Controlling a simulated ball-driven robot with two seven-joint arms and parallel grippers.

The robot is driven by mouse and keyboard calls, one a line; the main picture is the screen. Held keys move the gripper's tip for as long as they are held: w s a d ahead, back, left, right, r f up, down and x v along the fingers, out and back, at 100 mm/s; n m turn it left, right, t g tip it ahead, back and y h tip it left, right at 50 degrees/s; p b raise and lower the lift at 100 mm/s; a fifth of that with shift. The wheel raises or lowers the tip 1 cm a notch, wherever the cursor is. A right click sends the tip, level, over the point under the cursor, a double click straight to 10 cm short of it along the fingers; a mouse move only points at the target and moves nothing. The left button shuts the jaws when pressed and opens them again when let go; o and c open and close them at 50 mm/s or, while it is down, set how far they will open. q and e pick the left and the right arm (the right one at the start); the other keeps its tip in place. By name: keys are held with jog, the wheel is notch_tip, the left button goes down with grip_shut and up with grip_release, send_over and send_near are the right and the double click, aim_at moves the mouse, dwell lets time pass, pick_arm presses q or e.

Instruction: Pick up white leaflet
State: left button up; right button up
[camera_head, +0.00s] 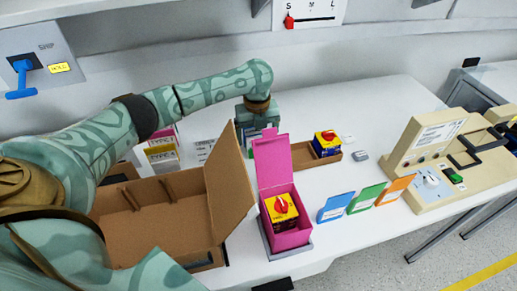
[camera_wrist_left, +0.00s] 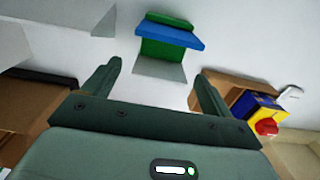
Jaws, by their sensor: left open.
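A pale grey-white sheet (camera_wrist_left: 160,71), which looks like the white leaflet, shows in the left wrist view just below a blue and green piece (camera_wrist_left: 170,34). My left gripper (camera_wrist_left: 157,78) is open, with its two fingers on either side of the sheet's lower edge. I cannot tell whether they touch it. In the head view my left arm reaches over the table to the back, and its gripper (camera_head: 257,116) points down behind the pink box. The fingertips and the sheet are hard to make out there. My right gripper is not in view.
An open cardboard box (camera_head: 160,210) and a pink box (camera_head: 283,215) stand in front of my gripper. A small brown tray (camera_head: 304,157) with a yellow-blue switch box (camera_head: 326,143) is to its right. Blue, green and orange cards (camera_head: 366,198) stand before a beige machine (camera_head: 445,165).

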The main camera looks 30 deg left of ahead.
pick_arm(q)
notch_tip(320, 180, down, 2)
jog(key=shift+f, duration=0.1)
jog(key=shift+r, duration=0.2)
jog(key=shift+c, duration=0.6)
jog(key=c, duration=0.9)
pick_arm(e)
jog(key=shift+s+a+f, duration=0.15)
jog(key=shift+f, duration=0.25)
